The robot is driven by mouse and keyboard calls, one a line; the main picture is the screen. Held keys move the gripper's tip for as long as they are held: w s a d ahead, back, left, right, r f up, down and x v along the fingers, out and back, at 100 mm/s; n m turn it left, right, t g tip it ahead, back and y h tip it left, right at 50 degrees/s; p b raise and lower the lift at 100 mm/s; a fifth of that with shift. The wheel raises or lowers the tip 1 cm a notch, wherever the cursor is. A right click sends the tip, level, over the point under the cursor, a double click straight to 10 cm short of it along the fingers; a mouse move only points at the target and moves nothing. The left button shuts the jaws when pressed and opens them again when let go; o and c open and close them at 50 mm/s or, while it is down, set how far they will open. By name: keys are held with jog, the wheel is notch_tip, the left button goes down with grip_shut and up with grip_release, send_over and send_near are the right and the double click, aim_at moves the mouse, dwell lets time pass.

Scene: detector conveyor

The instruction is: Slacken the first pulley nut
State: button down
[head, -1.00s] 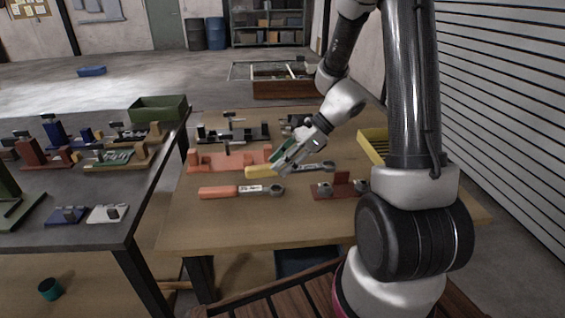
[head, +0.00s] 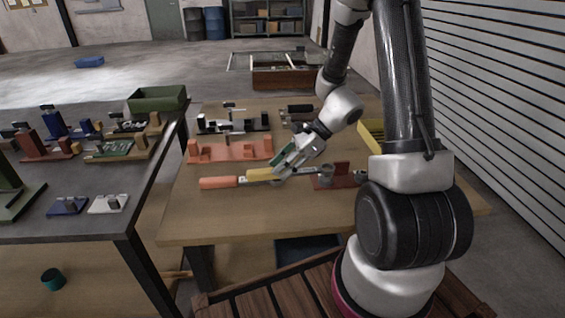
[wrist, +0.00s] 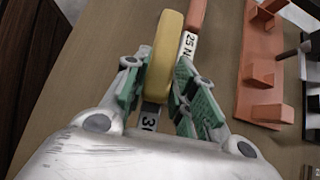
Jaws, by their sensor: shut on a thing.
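My gripper (head: 283,170) is shut on the yellow handle of a wrench (head: 262,174). The wrist view shows the yellow handle (wrist: 163,62) between the green-padded fingers (wrist: 157,88), with a partly hidden number label below. The wrench's steel shaft points right toward a dark red bracket (head: 343,171) with small metal parts. Its head overlaps the bracket's left end; I cannot tell whether it touches. An orange-handled wrench (head: 218,183) lies just left of it; in the wrist view its label reads 25 N (wrist: 189,44). I cannot identify the first pulley nut with certainty.
A salmon-coloured rack (head: 230,153) stands behind the wrenches, with a black fixture farther back. A yellow tray (head: 371,136) is right of my gripper, partly hidden by my arm. The dark table (head: 90,222) at left holds several fixtures. The wooden table's front (head: 230,222) is clear.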

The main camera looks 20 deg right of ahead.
jog(key=shift+f, duration=1.5)
jog(key=c, duration=2)
grip_release()
grip_shut()
jog(key=shift+s+a+n+g, duration=0.15)
jog(key=shift+s+n+g, duration=0.55)
jog(key=shift+s+n, duration=0.3)
jog(key=shift+s, duration=0.1)
jog(key=shift+s+n+g, duration=0.4)
jog(key=shift+s, duration=0.15)
jog(key=shift+s+n+g, duration=0.3)
jog(key=shift+s+n, duration=0.1)
jog(key=shift+s, duration=0.1)
